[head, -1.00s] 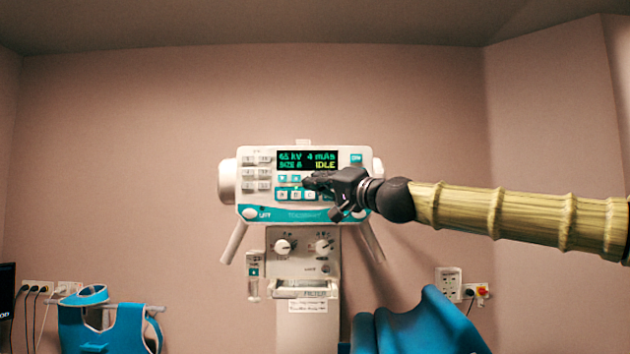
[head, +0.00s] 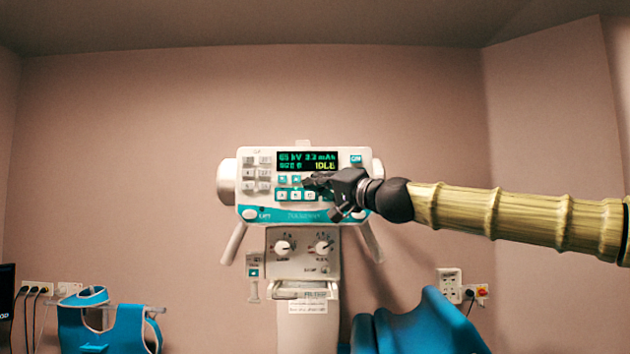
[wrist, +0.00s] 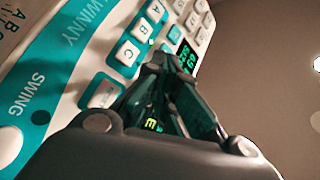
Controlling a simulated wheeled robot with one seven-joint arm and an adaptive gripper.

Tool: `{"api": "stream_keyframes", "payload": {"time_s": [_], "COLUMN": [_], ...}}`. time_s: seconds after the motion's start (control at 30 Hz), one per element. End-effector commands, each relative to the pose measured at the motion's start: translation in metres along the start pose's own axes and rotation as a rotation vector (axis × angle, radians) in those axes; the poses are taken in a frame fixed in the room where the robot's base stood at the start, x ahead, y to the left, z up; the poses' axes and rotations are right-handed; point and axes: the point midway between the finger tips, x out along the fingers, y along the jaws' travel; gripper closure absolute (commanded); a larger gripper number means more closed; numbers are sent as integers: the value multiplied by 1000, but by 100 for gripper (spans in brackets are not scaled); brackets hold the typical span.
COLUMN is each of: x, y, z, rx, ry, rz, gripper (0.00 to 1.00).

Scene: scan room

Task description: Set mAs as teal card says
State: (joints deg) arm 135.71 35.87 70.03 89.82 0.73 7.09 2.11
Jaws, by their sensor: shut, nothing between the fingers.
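The control panel (head: 250,200) is a white and teal box in the middle of the head view. Its dark display (head: 308,160) reads about 65 kV and 3.2 mAs, with IDLE in yellow below. My gripper (head: 308,183) is shut and empty, its fingertips at the panel face just under the display, over or beside the small teal-framed buttons (head: 288,180). I cannot tell whether they touch a button. In the wrist view the closed fingers (wrist: 165,62) cover part of the display and keys; lettered buttons such as B and C (wrist: 127,53) show beside them. I cannot make out a teal card.
Two round knobs (head: 283,247) sit on the column below the panel, above a filter slot with a white label (head: 308,306). A blue apron (head: 105,320) hangs at left, and a blue padded shape (head: 425,325) stands at lower right. Wall sockets (head: 449,285) are at right.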

Motion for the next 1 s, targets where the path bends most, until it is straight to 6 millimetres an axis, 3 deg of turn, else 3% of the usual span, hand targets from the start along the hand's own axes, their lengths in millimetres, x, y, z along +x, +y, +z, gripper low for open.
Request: {"api": "stream_keyframes", "payload": {"time_s": [1.0], "x": [-10], "y": [-7], "z": [8], "rx": [-1], "ry": [1], "rz": [1], "gripper": [100]}}
